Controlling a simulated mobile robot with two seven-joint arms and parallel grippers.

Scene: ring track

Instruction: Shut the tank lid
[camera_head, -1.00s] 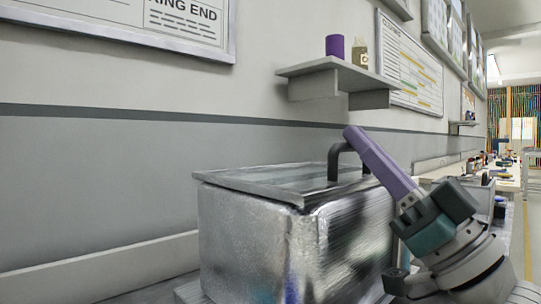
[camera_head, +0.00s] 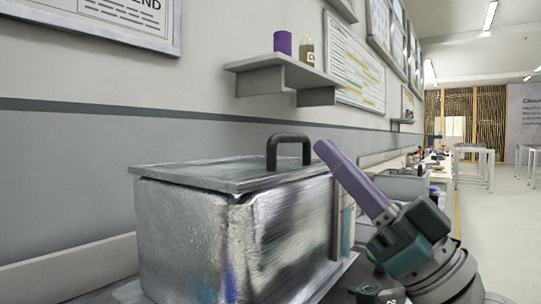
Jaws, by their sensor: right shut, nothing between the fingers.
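The tank (camera_head: 240,240) is a shiny metal box in the lower middle of the head view. Its flat grey lid (camera_head: 205,172) lies level over the top, down against the rim as far as I can see. The black handle (camera_head: 288,138) stands up from the lid near its right end. My right gripper (camera_head: 322,150) has purple fingers that are shut and empty. In the picture its tips are just right of the handle, apart from it. The left gripper is not in view.
A wall shelf (camera_head: 285,75) above the tank holds a purple cylinder (camera_head: 282,43) and a small bottle (camera_head: 306,50). A bench with objects runs along the wall behind my right arm. Open floor (camera_head: 505,215) lies at the right.

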